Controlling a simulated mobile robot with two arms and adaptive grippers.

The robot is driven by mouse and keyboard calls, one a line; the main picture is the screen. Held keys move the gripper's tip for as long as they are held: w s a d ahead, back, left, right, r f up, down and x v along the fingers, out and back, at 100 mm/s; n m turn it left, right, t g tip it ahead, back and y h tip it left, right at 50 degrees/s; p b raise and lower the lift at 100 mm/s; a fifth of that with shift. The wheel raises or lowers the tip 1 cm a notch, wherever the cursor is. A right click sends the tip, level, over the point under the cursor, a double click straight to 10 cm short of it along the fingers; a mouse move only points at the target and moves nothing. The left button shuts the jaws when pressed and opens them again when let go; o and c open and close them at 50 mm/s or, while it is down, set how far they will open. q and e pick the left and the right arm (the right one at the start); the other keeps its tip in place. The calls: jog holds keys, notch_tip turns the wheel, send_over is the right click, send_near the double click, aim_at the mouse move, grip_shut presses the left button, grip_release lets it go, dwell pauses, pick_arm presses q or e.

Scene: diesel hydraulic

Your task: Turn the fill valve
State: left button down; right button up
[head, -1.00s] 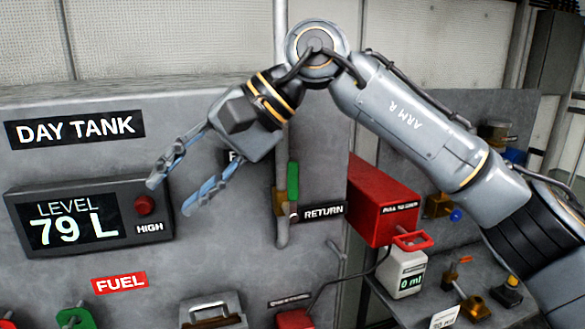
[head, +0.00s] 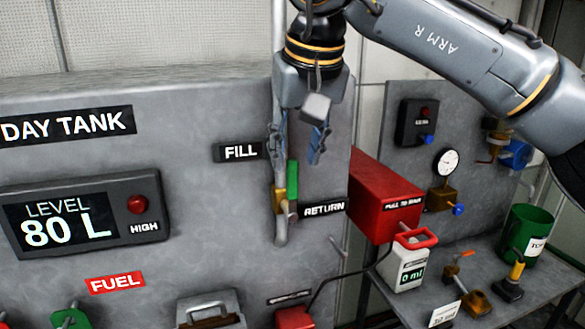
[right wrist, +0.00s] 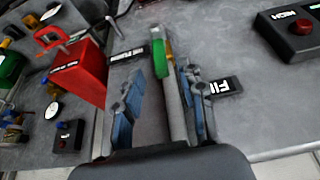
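The fill valve is a brass body with an upright green handle (head: 292,180) on a vertical pipe, beside the FILL label (head: 240,152) on the grey tank panel. The green handle also shows in the right wrist view (right wrist: 159,60). My right gripper (head: 298,155) points down just above the handle. Its blue-grey fingers are apart, with nothing between their tips that I can see held. In the right wrist view the handle lies beyond the gap between the fingers (right wrist: 165,85). My left gripper is not in view.
The level display (head: 70,222) reads 80 L, with a red HIGH lamp (head: 137,204). A red box (head: 385,195) juts out right of the valve, beside the RETURN label (head: 324,208). A workbench with a white container (head: 405,266) and a green bin (head: 527,230) stands at right.

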aim_at(294, 165)
jog(key=shift+p+x, duration=0.4)
jog(key=shift+x, duration=2)
grip_shut()
